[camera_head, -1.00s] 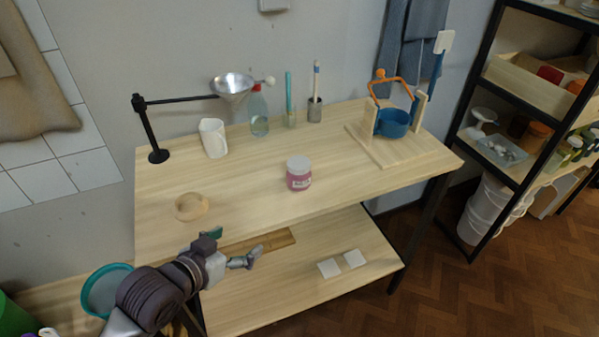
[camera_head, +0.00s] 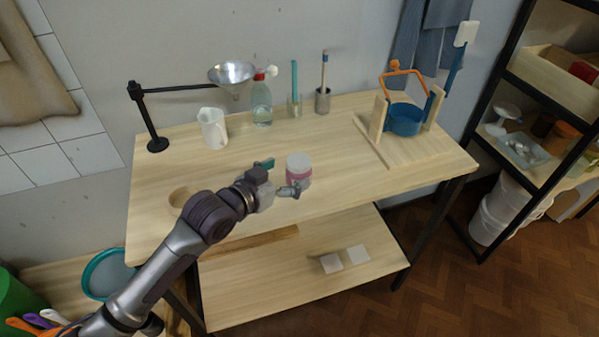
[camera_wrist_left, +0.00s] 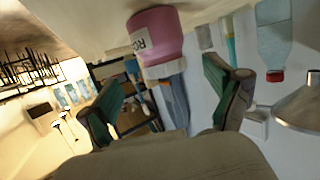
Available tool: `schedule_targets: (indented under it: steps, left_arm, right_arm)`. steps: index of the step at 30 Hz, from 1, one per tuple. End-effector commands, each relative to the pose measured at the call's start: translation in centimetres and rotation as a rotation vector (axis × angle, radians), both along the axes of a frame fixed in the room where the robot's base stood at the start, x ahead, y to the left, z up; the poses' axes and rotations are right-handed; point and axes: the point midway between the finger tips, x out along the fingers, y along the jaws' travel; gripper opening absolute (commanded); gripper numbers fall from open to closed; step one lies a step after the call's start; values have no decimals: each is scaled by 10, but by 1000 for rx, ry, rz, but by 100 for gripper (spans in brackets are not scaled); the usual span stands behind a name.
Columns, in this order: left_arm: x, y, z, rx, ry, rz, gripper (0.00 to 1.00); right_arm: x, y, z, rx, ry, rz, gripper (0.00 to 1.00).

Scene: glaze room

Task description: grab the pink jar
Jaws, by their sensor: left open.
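The pink jar (camera_head: 299,170) with a white lid stands upright on the wooden table (camera_head: 380,178), near its front middle. My left gripper (camera_head: 281,177) is open just left of the jar, with its fingers pointing at it. In the left wrist view the pink jar (camera_wrist_left: 156,38) shows upside down, with part of a label, ahead of the open green-padded fingers (camera_wrist_left: 165,95). I cannot tell whether a finger touches the jar. My right gripper is not in view.
A wooden ring (camera_head: 181,197) lies left, partly behind my arm. A white pitcher (camera_head: 213,128), a metal funnel (camera_head: 232,75) on a black stand, a clear bottle (camera_head: 261,104) and a wooden stand with a blue pot (camera_head: 405,120) are farther back. Table around the jar's right is clear.

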Motion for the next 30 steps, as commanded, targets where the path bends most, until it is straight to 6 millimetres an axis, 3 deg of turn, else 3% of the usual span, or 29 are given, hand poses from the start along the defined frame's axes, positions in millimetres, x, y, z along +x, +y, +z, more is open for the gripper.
schedule_targets:
  steps: [12,22,30]
  left_arm:
    - [38,-25,-13,0,1,0,91]
    - [44,-29,-16,1,-1,0,91]
    - [44,-29,-16,1,1,0,48]
  right_arm:
    - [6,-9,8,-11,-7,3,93]
    - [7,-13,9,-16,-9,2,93]
    - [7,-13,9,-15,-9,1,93]
